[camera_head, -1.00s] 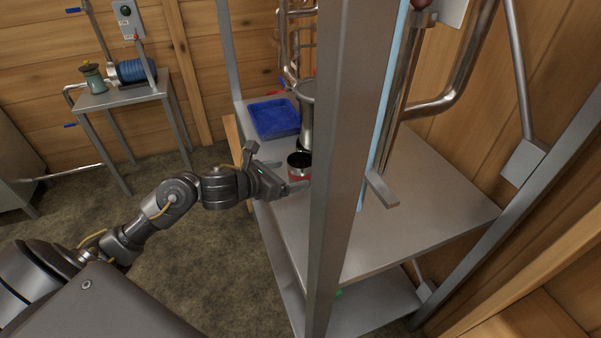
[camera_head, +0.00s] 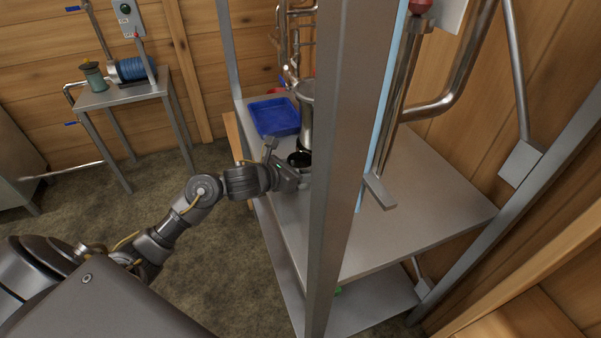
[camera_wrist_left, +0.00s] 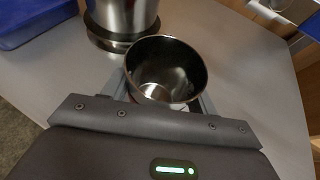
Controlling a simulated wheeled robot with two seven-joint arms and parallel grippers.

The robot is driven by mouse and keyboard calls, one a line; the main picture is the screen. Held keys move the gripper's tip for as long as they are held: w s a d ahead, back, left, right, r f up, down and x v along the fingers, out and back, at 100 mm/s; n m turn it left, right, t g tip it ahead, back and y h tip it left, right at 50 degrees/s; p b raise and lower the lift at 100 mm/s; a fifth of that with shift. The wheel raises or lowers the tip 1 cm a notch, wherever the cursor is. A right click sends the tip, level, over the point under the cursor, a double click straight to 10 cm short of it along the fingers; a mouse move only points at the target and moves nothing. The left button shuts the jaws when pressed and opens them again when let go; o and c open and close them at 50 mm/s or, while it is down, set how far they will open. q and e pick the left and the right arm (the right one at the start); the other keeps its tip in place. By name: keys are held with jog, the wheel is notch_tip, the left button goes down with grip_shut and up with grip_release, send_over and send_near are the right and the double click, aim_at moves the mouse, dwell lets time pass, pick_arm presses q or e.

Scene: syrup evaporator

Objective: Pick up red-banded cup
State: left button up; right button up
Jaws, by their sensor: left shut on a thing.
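The red-banded cup (camera_wrist_left: 166,68) is a small steel cup, open side up, between the two fingers of my left gripper (camera_wrist_left: 160,100) in the left wrist view. My left gripper is shut on it, and only a trace of its red band shows there. In the head view the cup's dark mouth (camera_head: 299,159) shows just past my left gripper (camera_head: 300,180), which covers most of its side. I cannot tell if the cup touches the table or is just above it. My right gripper is not in view.
A tall steel vessel (camera_head: 306,112) stands right behind the cup, close to it. A blue tray (camera_head: 274,117) lies behind on the steel table (camera_head: 420,210). A grey upright post (camera_head: 345,150) stands just right of my gripper. The right of the table is mostly clear.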

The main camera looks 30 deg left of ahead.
aim_at(307, 155)
pick_arm(q)
jog(key=shift+c, duration=0.7)
jog(key=shift+r, duration=0.1)
